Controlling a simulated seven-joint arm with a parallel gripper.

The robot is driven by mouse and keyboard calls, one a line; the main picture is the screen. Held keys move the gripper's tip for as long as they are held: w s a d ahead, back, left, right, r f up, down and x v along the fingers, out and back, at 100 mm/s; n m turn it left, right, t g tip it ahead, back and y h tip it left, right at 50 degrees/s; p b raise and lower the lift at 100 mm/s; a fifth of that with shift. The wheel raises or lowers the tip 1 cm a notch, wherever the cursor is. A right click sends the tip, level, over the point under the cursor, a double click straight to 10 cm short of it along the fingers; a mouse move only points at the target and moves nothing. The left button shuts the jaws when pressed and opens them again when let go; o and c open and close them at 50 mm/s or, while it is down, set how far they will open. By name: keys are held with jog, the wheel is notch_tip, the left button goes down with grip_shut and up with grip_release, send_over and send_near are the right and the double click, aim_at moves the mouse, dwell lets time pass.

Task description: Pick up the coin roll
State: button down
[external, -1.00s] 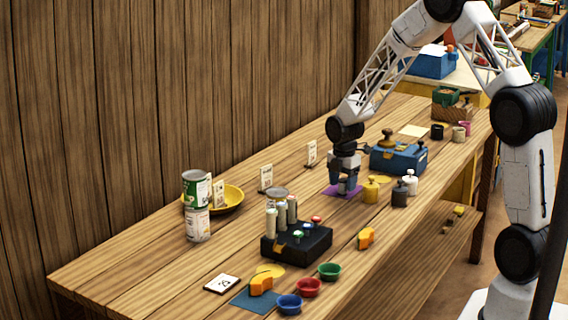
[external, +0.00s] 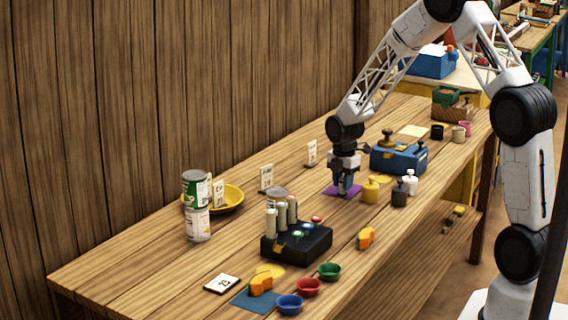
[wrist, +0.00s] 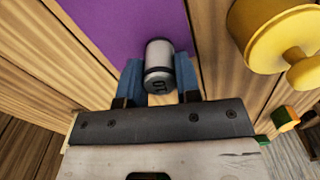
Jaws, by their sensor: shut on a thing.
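A short grey-white cylinder with dark bands, which looks like the coin roll (wrist: 159,57), is between my gripper's two blue fingers in the wrist view. My gripper (wrist: 158,72) is shut on it, with one finger on each side. In the external view my gripper (external: 345,190) points straight down, low over the purple mat (external: 329,190). The fingers mostly hide the roll there. The mat also shows beside the roll in the wrist view (wrist: 112,25). I cannot tell whether the roll touches the mat.
A yellow knobbed weight (external: 370,191) stands close to the right of my gripper, with a dark one (external: 400,196) and a white one (external: 411,183) beyond. A blue box (external: 398,160) stands behind. A black block (external: 297,248) with upright cylinders stands to the front left.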

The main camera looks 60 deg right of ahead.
jog(key=shift+r, duration=0.2)
jog(key=shift+r, duration=4.85)
